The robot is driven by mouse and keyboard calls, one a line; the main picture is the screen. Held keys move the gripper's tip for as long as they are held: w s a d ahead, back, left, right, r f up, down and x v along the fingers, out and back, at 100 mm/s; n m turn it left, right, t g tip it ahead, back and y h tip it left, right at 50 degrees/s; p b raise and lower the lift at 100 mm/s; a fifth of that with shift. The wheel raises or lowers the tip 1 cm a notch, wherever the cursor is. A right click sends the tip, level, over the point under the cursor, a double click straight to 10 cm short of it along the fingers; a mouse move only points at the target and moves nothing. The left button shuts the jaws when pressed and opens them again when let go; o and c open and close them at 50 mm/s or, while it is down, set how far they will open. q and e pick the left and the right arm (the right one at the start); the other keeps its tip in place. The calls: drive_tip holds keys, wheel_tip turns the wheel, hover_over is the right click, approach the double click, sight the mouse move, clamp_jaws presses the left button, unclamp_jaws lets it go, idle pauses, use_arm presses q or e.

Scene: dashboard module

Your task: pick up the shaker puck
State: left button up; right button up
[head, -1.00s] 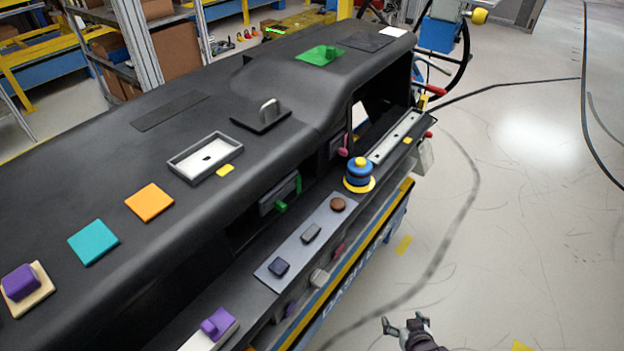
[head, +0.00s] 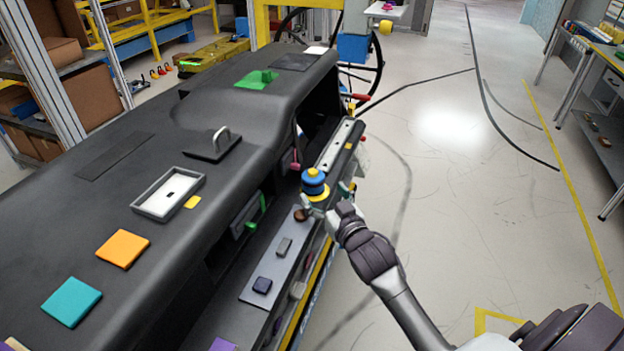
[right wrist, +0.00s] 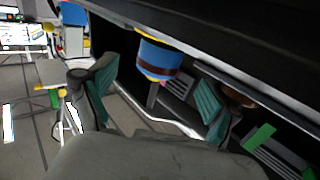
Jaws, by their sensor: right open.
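The shaker puck, which I take to be the round blue piece with a yellow knob and a yellow base (head: 313,182), stands on the dashboard's front ledge (head: 322,152). It also shows in the right wrist view (right wrist: 159,60), beyond and between the fingers, with a dark reddish band. My right gripper (head: 326,208) is at the puck's near right side in the head view, close to its base. The same gripper (right wrist: 155,76) is open in the right wrist view, with green-grey pads on either side. I cannot tell whether a pad touches the puck. My left gripper is not in view.
A brown round knob (head: 301,215) sits close by on a grey strip (head: 275,252) with dark square pieces. A white slotted bar (head: 335,144) lies just beyond the puck. The dashboard top (head: 150,220) rises at left. The floor at right is open.

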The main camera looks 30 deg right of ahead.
sight(319, 184)
drive_tip(key=shift+w, duration=0.6)
drive_tip(key=w, duration=0.1)
drive_tip(key=w+p, duration=0.1)
drive_tip(key=w, duration=0.1)
drive_tip(key=w+p, duration=0.1)
drive_tip(key=shift+w+d+r, duration=0.2)
drive_tip(key=shift+w+d, duration=0.05)
drive_tip(key=shift+w+f, duration=0.15)
drive_tip(key=shift+w, duration=0.15)
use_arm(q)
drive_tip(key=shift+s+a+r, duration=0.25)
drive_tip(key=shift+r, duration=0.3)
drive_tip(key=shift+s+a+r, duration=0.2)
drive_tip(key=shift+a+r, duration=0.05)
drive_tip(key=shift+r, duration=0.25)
use_arm(e)
drive_tip(key=shift+c, duration=0.3)
drive_tip(key=c, duration=1.6)
clamp_jaws()
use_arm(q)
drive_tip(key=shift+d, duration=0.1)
